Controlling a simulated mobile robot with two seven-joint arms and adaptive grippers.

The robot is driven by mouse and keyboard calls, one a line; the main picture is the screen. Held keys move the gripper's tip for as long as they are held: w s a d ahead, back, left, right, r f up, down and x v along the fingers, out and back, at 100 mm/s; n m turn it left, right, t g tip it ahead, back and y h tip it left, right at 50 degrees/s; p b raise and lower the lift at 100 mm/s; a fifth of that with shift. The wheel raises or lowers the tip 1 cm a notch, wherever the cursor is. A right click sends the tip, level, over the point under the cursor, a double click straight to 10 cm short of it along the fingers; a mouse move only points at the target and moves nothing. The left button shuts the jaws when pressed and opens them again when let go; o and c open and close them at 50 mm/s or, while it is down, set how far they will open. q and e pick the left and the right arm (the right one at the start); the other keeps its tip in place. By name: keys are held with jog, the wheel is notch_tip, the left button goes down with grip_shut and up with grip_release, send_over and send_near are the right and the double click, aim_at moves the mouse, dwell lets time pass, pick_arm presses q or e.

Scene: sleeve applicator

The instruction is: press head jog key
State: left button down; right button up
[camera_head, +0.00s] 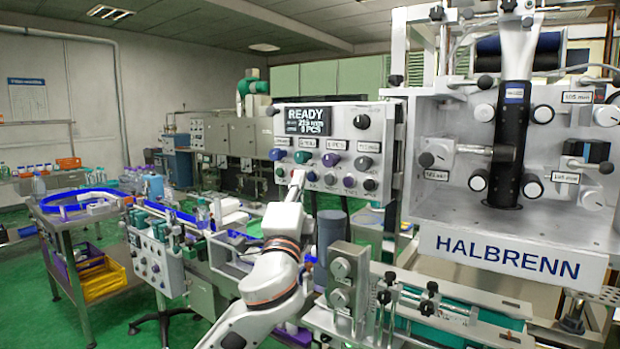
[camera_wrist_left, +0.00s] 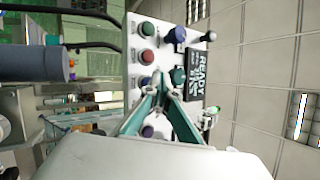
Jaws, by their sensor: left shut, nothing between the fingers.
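The control panel (camera_head: 385,150) carries a dark display (camera_head: 306,121) reading READY and several coloured buttons and knobs. The labels are too small to read, so I cannot tell which one is the head jog key. My left gripper (camera_head: 298,174) is shut and empty, in front of the lower left part of the panel. In the left wrist view the panel (camera_wrist_left: 133,40) appears turned sideways. My right gripper is not in view.
To the right stands the HALBRENN machine head (camera_head: 507,257) with black and white knobs. A grey cylinder (camera_head: 331,235) and a metal block with knobs (camera_head: 348,285) stand below the panel. A second button box (camera_head: 158,262) and a cart with a yellow crate (camera_head: 104,280) are left.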

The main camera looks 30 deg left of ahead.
pick_arm(q)
jog(key=shift+w, duration=0.1)
dwell(0.3)
jog(key=shift+w, duration=0.35)
jog(key=shift+w, duration=0.4)
dwell(0.7)
jog(key=shift+s, duration=0.15)
jog(key=shift+s+p, duration=0.45)
jog(key=shift+s, duration=0.25)
jog(key=s, duration=0.1)
jog(key=s+p, duration=0.1)
jog(key=s, duration=0.3)
jog(key=shift+a, duration=0.25)
